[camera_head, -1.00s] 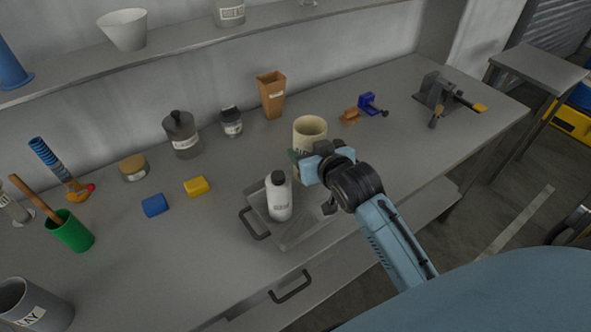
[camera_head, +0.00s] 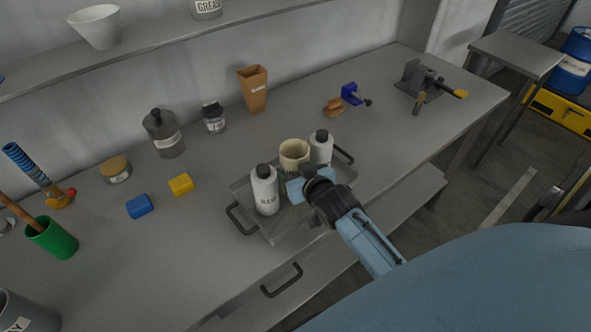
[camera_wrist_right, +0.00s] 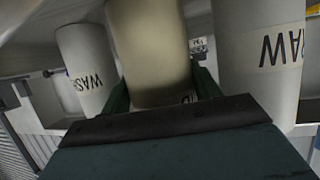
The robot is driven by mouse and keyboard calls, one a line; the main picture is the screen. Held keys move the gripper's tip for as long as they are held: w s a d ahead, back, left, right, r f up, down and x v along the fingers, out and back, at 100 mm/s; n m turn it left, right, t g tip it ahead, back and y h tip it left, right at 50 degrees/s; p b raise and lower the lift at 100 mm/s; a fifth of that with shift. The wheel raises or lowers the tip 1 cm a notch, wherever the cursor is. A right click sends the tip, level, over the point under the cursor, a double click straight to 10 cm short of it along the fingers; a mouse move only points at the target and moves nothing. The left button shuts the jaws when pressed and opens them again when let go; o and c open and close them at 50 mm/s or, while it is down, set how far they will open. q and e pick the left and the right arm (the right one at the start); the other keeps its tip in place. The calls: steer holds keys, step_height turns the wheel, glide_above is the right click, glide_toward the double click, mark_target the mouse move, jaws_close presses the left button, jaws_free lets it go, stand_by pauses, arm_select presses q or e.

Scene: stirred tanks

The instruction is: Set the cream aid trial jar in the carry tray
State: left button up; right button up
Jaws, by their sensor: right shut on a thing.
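The cream jar (camera_head: 294,152) is between two white bottles over the carry tray (camera_head: 277,235). My right gripper (camera_head: 298,182) is shut on the jar, which also shows upright between the fingers in the right wrist view (camera_wrist_right: 148,50). The jar's base is hidden by my gripper, so I cannot tell whether it touches the tray floor. The tray is grey with dark handles at its ends. My left gripper is not in view.
A white bottle marked RAW (camera_head: 265,192) stands in the tray left of the jar. Another white bottle, marked WASH (camera_wrist_right: 88,68), stands close on its other side. A yellow block (camera_head: 181,184) and a blue block (camera_head: 139,206) lie left of the tray.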

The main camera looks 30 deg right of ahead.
steer(key=o, duration=0.7)
steer(key=shift+f, duration=0.1)
steer(key=shift+o, duration=0.2)
steer(key=shift+s+r, duration=0.15)
steer(key=shift+r, duration=0.05)
steer(key=v, duration=1.1)
steer(key=shift+s+p, duration=0.3)
steer(key=shift+r, duration=0.15)
